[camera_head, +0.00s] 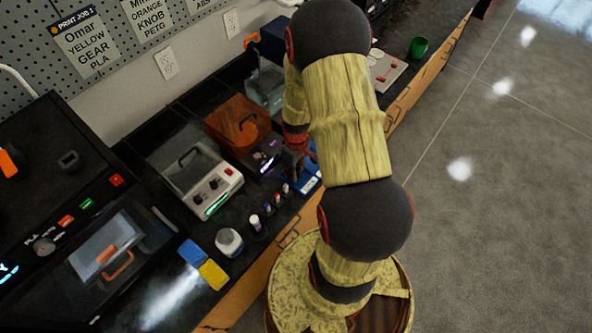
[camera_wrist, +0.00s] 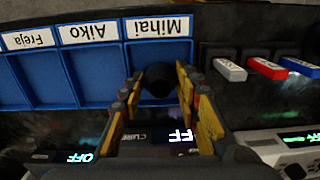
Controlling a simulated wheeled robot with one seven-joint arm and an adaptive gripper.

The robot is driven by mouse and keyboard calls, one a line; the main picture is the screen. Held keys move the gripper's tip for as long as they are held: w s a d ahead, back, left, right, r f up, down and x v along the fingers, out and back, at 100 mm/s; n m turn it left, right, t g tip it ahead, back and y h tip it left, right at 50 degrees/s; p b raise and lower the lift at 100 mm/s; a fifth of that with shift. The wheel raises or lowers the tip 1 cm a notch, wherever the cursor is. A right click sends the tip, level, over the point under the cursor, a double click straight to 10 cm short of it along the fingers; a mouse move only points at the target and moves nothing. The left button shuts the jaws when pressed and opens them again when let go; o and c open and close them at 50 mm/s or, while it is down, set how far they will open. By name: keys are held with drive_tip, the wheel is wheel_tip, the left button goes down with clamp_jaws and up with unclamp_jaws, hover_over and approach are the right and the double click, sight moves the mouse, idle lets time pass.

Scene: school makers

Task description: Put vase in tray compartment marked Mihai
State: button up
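The blue tray (camera_wrist: 95,85) shows upside down in the wrist view, with compartments labelled Mihai (camera_wrist: 157,26), Aiko (camera_wrist: 89,33) and Freja (camera_wrist: 29,39). My gripper (camera_wrist: 160,82) has its yellow fingers on both sides of a dark rounded object, seemingly the vase (camera_wrist: 158,81). The fingers appear closed against it. The vase appears over the Mihai compartment, near its lower edge in the picture; its height above the tray floor cannot be told. In the head view, my gripper (camera_head: 294,163) is beside the partly hidden blue tray (camera_head: 309,179), and the vase cannot be made out.
Machines with lit displays (camera_wrist: 180,135) line the counter. In the head view, an orange-lidded machine (camera_head: 237,122), a white jar (camera_head: 229,242) and a yellow block (camera_head: 213,274) are nearby.

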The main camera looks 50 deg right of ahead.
drive_tip(key=shift+o, duration=0.4)
drive_tip(key=w+a+r+t+p, duration=0.1)
drive_tip(key=a+r, duration=0.4)
drive_tip(key=r, duration=0.9)
drive_tip(key=w+a+r+t+p, duration=0.15)
drive_tip(key=a+r, duration=0.25)
drive_tip(key=r, duration=1)
drive_tip(key=s+a+r+t, duration=0.3)
drive_tip(key=s+a+r, duration=0.7)
drive_tip(key=a+r, duration=0.3)
drive_tip(key=shift+a+r+m, duration=0.4)
drive_tip(key=shift+r, duration=0.1)
